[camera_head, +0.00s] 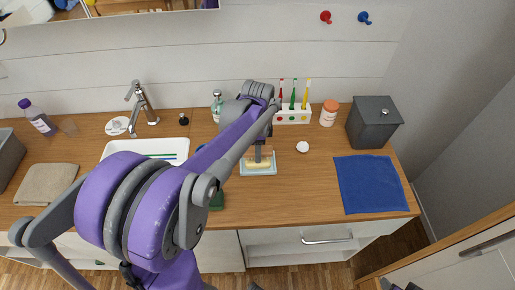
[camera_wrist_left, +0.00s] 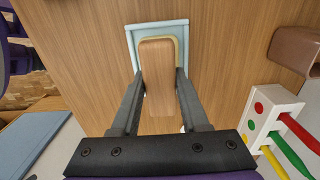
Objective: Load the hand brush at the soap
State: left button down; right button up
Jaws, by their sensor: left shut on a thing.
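My left gripper (camera_head: 259,146) is shut on the wooden hand brush (camera_wrist_left: 158,78), whose back lies between the two fingers in the left wrist view. The brush is over the pale yellow soap (camera_head: 258,166), which sits in a light blue dish (camera_head: 245,172). In the left wrist view, the dish rim (camera_wrist_left: 131,42) shows around the far end of the brush, with a strip of soap beside it. The bristles are hidden, and I cannot tell whether they touch the soap. My right gripper is not in view.
A white holder (camera_head: 293,118) with red, green and yellow toothbrushes stands behind and right of the dish. A small white ball (camera_head: 302,147) lies nearby. The sink (camera_head: 115,146) is left, partly behind my arm. A blue cloth (camera_head: 370,185) and grey bin (camera_head: 373,122) are right.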

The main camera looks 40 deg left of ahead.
pick_arm(q)
jog(key=shift+f+b, duration=0.4)
jog(key=shift+f, duration=0.15)
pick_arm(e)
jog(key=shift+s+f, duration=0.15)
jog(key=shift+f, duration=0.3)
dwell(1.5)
pick_arm(q)
jog(key=shift+r+p, duration=1.85)
jog(key=shift+r, duration=1.75)
jog(key=shift+w, duration=0.1)
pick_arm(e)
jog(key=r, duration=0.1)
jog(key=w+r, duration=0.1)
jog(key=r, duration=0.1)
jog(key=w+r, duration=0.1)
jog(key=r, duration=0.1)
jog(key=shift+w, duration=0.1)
pick_arm(q)
jog(key=shift+f, duration=0.1)
